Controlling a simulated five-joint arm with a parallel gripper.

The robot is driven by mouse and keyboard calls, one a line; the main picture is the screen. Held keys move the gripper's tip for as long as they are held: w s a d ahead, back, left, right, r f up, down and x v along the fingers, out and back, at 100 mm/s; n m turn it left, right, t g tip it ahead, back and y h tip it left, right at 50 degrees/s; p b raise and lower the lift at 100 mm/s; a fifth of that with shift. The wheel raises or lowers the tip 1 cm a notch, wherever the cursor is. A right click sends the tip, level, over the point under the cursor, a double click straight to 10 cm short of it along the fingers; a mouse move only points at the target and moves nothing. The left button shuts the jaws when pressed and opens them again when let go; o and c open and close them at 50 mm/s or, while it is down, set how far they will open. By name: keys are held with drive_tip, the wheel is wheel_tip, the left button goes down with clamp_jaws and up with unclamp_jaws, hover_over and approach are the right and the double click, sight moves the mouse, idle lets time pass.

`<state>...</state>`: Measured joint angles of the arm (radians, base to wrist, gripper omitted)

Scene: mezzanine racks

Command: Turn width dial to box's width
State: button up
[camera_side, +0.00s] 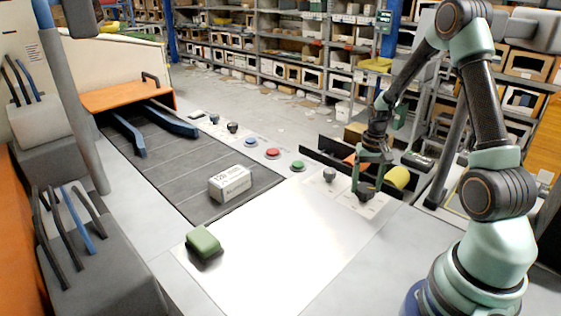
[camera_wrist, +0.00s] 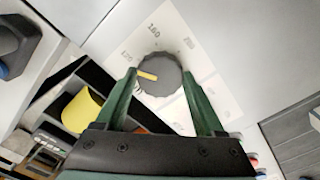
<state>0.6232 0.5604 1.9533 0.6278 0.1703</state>
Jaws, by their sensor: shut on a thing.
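A white box (camera_side: 230,187) lies on the dark belt in the side view. Its printed label seems to start with "12", but the rest is too small to read surely. My gripper (camera_side: 369,178) is over the panel at the right, pointing down at a dark dial (camera_side: 364,191). In the wrist view my gripper (camera_wrist: 160,78) has its green fingers on both sides of the round dark dial (camera_wrist: 166,78), shut on it. The dial's yellow mark points left, just below the "120" print; "160" and "200" follow clockwise on the plate (camera_wrist: 178,30).
A second dark knob (camera_side: 329,175) stands left of the dial. Blue (camera_side: 250,142), red (camera_side: 272,153) and green (camera_side: 297,166) buttons line the belt. A yellow roll (camera_side: 397,178) lies close right of my gripper. A green block (camera_side: 203,242) lies on the front plate.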

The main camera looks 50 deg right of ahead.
sight(366, 187)
idle(0.5)
drive_tip(key=o, duration=1.4)
drive_tip(key=shift+c, duration=0.2)
drive_tip(key=shift+r, duration=0.1)
wheel_tip(366, 187, up, 12)
drive_tip(key=s+a+r+n+t, duration=0.1)
drive_tip(key=a+r+n, duration=0.3)
drive_tip(key=a, duration=0.7)
drive_tip(key=s+a+r+n+t, duration=0.2)
drive_tip(key=a+r+n+t, duration=0.2)
drive_tip(key=a, duration=0.8)
wheel_tip(366, 187, up, 2)
drive_tip(key=shift+s+r+n+t, duration=0.15)
drive_tip(key=shift+s+n+t, duration=0.15)
drive_tip(key=shift+n, duration=0.2)
